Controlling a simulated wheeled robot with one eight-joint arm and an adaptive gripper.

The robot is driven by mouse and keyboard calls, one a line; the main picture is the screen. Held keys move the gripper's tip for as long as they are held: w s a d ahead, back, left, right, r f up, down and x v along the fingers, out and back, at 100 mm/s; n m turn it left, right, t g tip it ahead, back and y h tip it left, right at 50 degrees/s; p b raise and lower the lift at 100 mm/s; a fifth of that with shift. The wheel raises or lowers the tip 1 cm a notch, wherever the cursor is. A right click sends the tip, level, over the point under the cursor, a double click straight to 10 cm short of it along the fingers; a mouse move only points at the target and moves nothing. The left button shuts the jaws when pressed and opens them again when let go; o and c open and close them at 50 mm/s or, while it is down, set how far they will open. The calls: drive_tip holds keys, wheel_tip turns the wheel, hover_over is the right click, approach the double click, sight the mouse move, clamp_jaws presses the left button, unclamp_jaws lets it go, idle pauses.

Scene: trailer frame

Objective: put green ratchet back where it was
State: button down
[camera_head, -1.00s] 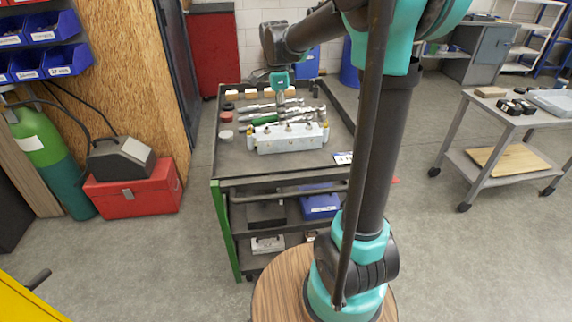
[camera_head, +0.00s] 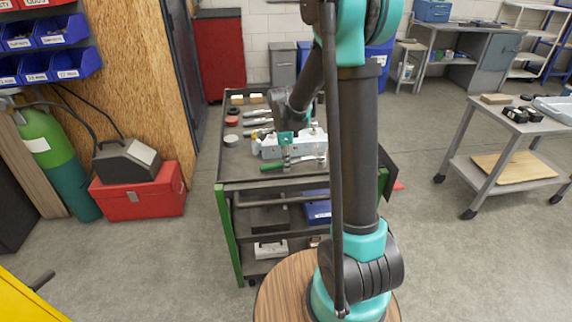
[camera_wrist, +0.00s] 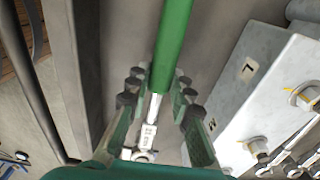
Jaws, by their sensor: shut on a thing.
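The green ratchet (camera_head: 273,167) has a green handle and a silver shaft. In the head view it lies crosswise in front of the white block, near the front edge of the cart top. The wrist view shows the green handle (camera_wrist: 172,45) running away between the fingers of my gripper (camera_wrist: 157,84). I cannot tell whether the ratchet touches the cart top. My arm hides part of the cart's right side.
The white block (camera_head: 270,148) with fittings stands right behind the ratchet; in the wrist view the block (camera_wrist: 265,95) is close on the right. Silver tools (camera_head: 257,121) lie behind it. The cart's rim (camera_wrist: 75,70) runs along the left in the wrist view.

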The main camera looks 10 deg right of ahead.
drive_tip(key=shift+f, duration=0.45)
drive_tip(key=c, duration=1.3)
unclamp_jaws()
drive_tip(key=shift+f, duration=0.1)
drive_tip(key=shift+c, duration=0.2)
wheel_tip(320, 180, up, 12)
drive_tip(key=s+d+f+n, duration=0.1)
drive_tip(key=s+n, duration=0.2)
drive_tip(key=s+d+f+n+t, duration=0.1)
drive_tip(key=s+d+n, duration=0.1)
drive_tip(key=s+n, duration=0.1)
drive_tip(key=s+d+f+n+t, duration=0.1)
drive_tip(key=s+n, duration=0.2)
drive_tip(key=s, duration=0.2)
drive_tip(key=shift+s+d+f, duration=0.2)
drive_tip(key=shift+f, duration=0.1)
drive_tip(key=s+d+f+n+t, duration=0.2)
drive_tip(key=s+f+n, duration=0.3)
drive_tip(key=s+n, duration=0.4)
drive_tip(key=shift+s+d+f+y, duration=0.3)
drive_tip(key=shift+s+f, duration=0.05)
drive_tip(key=shift+s, duration=0.5)
